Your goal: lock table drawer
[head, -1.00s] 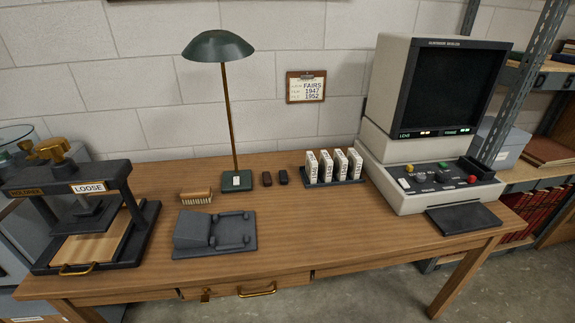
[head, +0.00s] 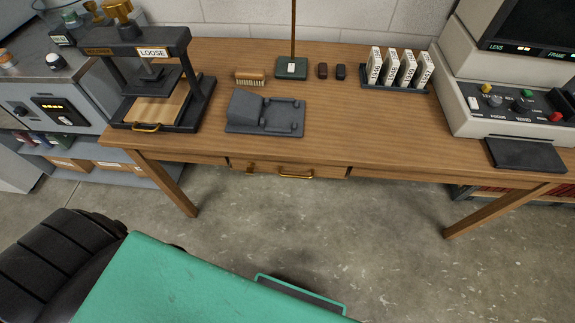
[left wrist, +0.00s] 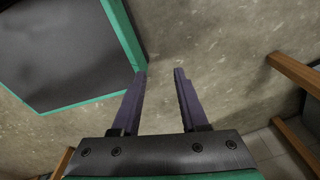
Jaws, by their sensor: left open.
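The wooden table (head: 390,140) stands against the wall in the head view. Its drawer (head: 333,171) sits under the front edge, with a brass pull handle (head: 296,174). A small brass piece (head: 250,168), perhaps a key or lock, is on the drawer front left of the handle. The drawer looks shut or nearly shut; I cannot tell exactly. In the left wrist view my left gripper (left wrist: 163,73) is open and empty, with bare concrete floor beyond its fingers. It is away from the drawer. My right gripper is not in view.
A press (head: 165,85) marked LOOSE, a dark grey cradle (head: 262,112), a brush (head: 250,78) and a microfilm reader (head: 510,110) stand on the table. A table leg (head: 165,185) stands at left.

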